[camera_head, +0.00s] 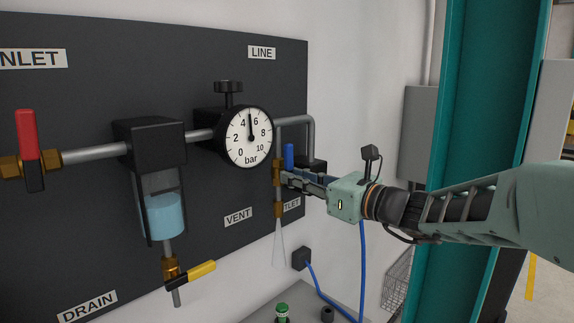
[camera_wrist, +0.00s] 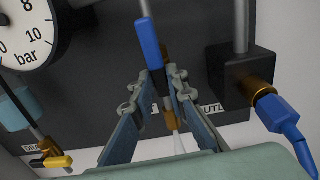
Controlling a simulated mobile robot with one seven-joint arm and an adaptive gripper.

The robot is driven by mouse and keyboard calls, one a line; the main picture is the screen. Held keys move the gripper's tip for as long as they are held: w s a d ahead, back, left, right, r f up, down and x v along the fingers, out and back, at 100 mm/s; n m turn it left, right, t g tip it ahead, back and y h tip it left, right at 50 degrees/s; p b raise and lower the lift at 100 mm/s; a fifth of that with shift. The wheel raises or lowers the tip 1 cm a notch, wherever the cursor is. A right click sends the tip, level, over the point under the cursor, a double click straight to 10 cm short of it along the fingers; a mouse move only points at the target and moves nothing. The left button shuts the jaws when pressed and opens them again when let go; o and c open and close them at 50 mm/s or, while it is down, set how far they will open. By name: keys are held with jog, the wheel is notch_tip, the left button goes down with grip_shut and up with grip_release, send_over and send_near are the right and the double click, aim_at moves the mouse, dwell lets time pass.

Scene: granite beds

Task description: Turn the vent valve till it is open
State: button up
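The vent valve has a blue lever (camera_head: 289,157) and a brass body (camera_head: 278,172) on a vertical pipe near the panel's right edge. The lever stands upright, roughly in line with the pipe. In the wrist view the blue lever (camera_wrist: 149,42) rises at the fingertips. A pale, see-through cone (camera_head: 279,245) spreads below the brass outlet. My gripper (camera_head: 288,181) reaches in from the right at the valve. In the wrist view its fingertips (camera_wrist: 164,76) are a little apart, with the lever's lower part between them; contact is unclear.
The round gauge (camera_head: 249,137) reads about 5 bar. A filter bowl (camera_head: 166,215) with blue liquid, a yellow drain lever (camera_head: 191,275) and a red inlet lever (camera_head: 28,150) are to the left. A black outlet block (camera_wrist: 241,75) with a blue hose fitting (camera_wrist: 280,115) stands close right.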

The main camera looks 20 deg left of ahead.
jog(key=shift+o, duration=1.2)
jog(key=v, duration=0.6)
jog(key=shift+b, duration=0.4)
jog(key=shift+d, duration=0.1)
